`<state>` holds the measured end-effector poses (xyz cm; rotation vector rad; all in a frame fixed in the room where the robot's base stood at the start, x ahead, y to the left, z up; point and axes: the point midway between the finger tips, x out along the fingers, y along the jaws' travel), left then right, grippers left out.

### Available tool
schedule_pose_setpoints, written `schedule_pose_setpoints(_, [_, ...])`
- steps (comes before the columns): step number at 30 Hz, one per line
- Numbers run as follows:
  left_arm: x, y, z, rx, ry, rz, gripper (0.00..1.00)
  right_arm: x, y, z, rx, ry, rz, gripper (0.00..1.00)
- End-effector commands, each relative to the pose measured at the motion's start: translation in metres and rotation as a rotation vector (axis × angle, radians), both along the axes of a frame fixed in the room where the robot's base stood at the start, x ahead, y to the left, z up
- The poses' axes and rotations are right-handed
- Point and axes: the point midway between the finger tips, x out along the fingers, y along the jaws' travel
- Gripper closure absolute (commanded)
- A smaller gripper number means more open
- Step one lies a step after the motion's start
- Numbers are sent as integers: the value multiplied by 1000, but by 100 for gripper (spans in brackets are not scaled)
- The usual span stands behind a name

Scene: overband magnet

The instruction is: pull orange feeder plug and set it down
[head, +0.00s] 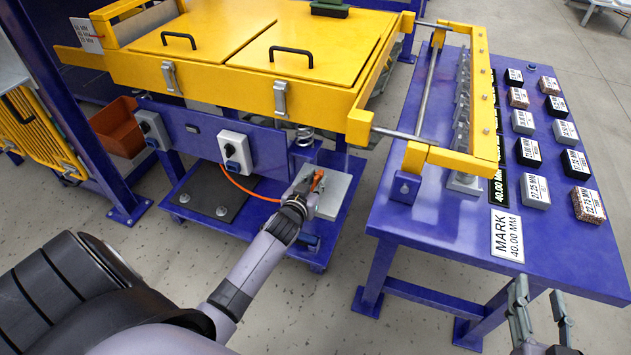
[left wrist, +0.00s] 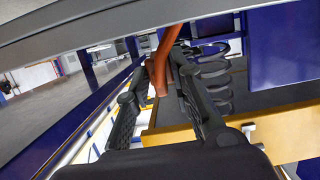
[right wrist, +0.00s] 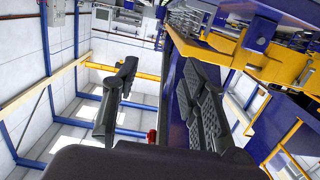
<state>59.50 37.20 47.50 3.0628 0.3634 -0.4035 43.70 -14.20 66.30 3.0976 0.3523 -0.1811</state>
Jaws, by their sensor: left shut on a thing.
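The orange feeder plug (head: 318,180) shows as a small orange piece at my left gripper (head: 305,188), above a grey box on the low blue shelf. My left gripper is shut on it. In the left wrist view the orange piece (left wrist: 161,60) stands between the two dark fingers, with its lower end between them. An orange cable (head: 245,190) runs from the socket box on the blue beam towards the gripper. The gripper hides part of the plug, and I cannot tell if it touches the grey box. My right gripper (head: 540,305) is open and empty at the lower right.
The grey box (head: 335,190) sits below the yellow machine (head: 250,50), with a coil spring (head: 304,137) close by. A white socket box (head: 235,150) is on the blue beam. A blue table (head: 440,220) with several labelled blocks stands at the right. Floor is clear in front.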

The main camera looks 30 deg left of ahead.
Motion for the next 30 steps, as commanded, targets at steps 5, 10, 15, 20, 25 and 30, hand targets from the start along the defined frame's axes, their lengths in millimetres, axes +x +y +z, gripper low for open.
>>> schedule_pose_setpoints(5, [0,0,-5,0,-1,0,100,3,4,16,24,-93,6,60])
schedule_pose_setpoints(10, [0,0,-8,0,-1,0,100,4,6,34,48,-185,12,60])
schedule_pose_setpoints(15, [0,0,-12,1,-1,0,100,3,8,51,72,-277,17,60])
schedule_pose_setpoints(20, [0,0,-16,1,0,0,100,0,10,67,94,-363,22,60])
schedule_pose_setpoints(25, [0,0,-19,1,0,0,100,-5,11,83,119,-455,27,60])
schedule_pose_setpoints(30, [0,0,-22,1,0,0,100,-11,12,98,143,-537,32,60])
